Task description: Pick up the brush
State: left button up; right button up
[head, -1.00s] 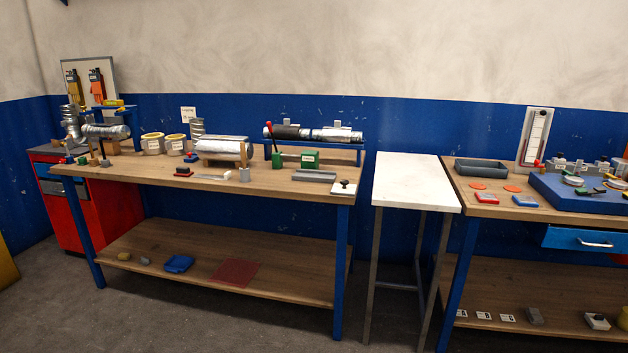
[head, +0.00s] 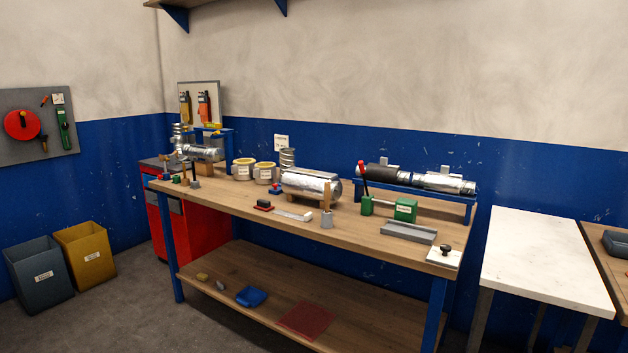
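On the long wooden workbench (head: 385,240), a small grey cup (head: 327,220) stands near the front edge. A thin upright wooden piece (head: 326,197) shows just above it. It may be the brush's handle, but at this size I cannot tell whether it stands in the cup or belongs to the cradle behind. No bristles can be made out. Neither of my grippers is in view.
A silver duct (head: 308,184) lies behind the cup. A red and black block (head: 263,205) and a pale flat strip (head: 293,215) lie to its left. A green tool with a red-tipped lever (head: 404,208) stands right. A white table (head: 548,258) adjoins across a gap.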

aim_at(327, 191)
jog(key=i+j+z, duration=0.2)
jog(key=i+j, duration=0.2)
jog(key=i, duration=0.2)
jog(key=i+j+z, duration=0.25)
jog(key=i+j, duration=0.2)
jog(key=i, duration=0.1)
